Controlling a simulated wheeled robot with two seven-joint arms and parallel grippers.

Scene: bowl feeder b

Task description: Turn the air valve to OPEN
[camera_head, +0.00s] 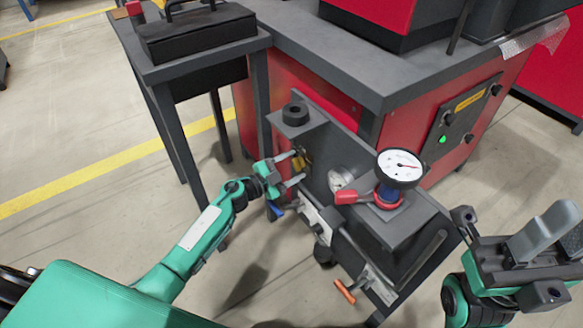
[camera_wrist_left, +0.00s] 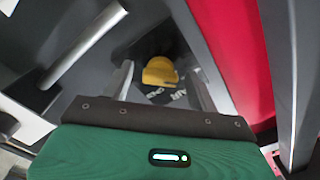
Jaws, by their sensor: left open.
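The air valve's yellow handle (camera_head: 304,160) is on the left part of the dark upright panel.
A pressure gauge (camera_head: 400,168) and a red lever (camera_head: 352,197) stand right of the valve. A black knob (camera_head: 295,113) is above it.

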